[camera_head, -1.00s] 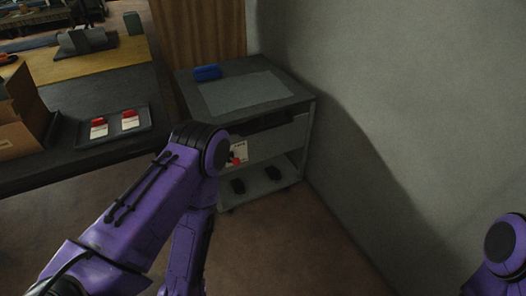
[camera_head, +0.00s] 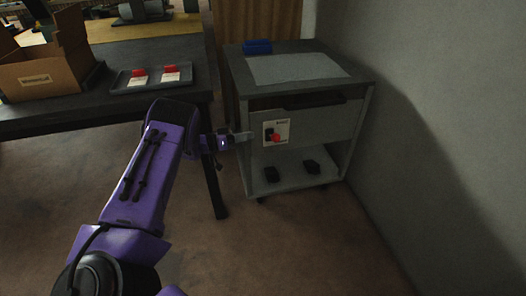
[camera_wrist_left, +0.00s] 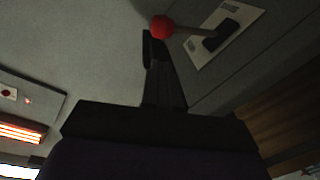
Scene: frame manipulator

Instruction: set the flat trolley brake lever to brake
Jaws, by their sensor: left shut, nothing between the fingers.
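The flat trolley (camera_head: 248,100) stands against the grey wall in the head view. Its brake lever has a red knob (camera_head: 277,138) and sits on a pale plate (camera_head: 284,127) on the trolley's front. In the left wrist view the red knob (camera_wrist_left: 161,27) is on a thin rod that runs right to a black pivot (camera_wrist_left: 221,35) on the plate (camera_wrist_left: 240,18). My left gripper (camera_head: 249,136) is shut and empty, just left of the plate. In the wrist view its fingertips (camera_wrist_left: 153,42) are close by the knob; I cannot tell whether they touch. My right gripper is out of view.
A dark table at left holds a cardboard box (camera_head: 40,74) and a tray (camera_head: 118,88) with two red-and-white items. A blue object (camera_head: 257,47) lies on the trolley top. The wall is close at right.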

